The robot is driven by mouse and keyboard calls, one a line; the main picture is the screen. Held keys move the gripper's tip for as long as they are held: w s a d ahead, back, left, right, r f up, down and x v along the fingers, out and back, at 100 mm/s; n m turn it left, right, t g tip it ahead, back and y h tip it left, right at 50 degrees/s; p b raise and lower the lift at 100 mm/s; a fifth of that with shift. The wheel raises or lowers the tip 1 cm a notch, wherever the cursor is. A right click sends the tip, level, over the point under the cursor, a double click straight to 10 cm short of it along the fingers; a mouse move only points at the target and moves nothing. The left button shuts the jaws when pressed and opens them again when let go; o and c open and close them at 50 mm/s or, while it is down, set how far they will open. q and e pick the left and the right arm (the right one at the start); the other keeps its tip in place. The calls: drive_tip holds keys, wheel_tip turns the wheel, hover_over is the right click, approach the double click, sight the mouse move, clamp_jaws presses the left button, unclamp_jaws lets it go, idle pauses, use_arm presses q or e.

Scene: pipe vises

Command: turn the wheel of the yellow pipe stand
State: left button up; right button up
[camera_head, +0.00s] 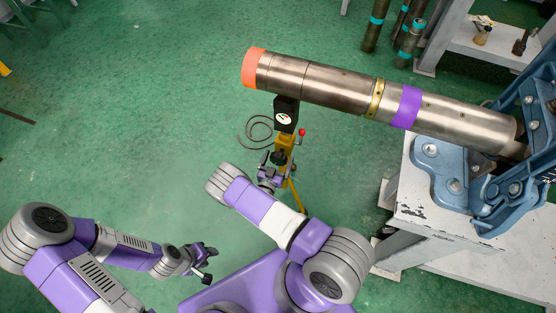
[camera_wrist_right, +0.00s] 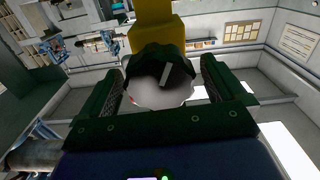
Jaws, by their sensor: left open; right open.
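The yellow pipe stand (camera_head: 284,143) stands under the pipe, with a black head (camera_head: 286,112) at its top. Its dark round wheel (camera_head: 277,157) is small in the head view. In the right wrist view the wheel (camera_wrist_right: 160,82) fills the space between the fingers, below the yellow post (camera_wrist_right: 158,36). My right gripper (camera_head: 268,176) is at the stand. Its fingers (camera_wrist_right: 162,78) are open on either side of the wheel; I cannot tell whether they touch it. My left gripper (camera_head: 205,262) is open and empty, away from the stand at lower left.
A long metal pipe (camera_head: 330,86) with orange, brass and purple bands runs from above the stand to the blue vise (camera_head: 447,175) on a white bench (camera_head: 424,225). A cable (camera_head: 256,131) lies on the green floor. Floor to the left is mostly clear.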

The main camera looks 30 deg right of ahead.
drive_tip(key=shift+c, duration=0.2)
drive_tip(key=c, duration=1)
drive_tip(key=shift+m, duration=0.6)
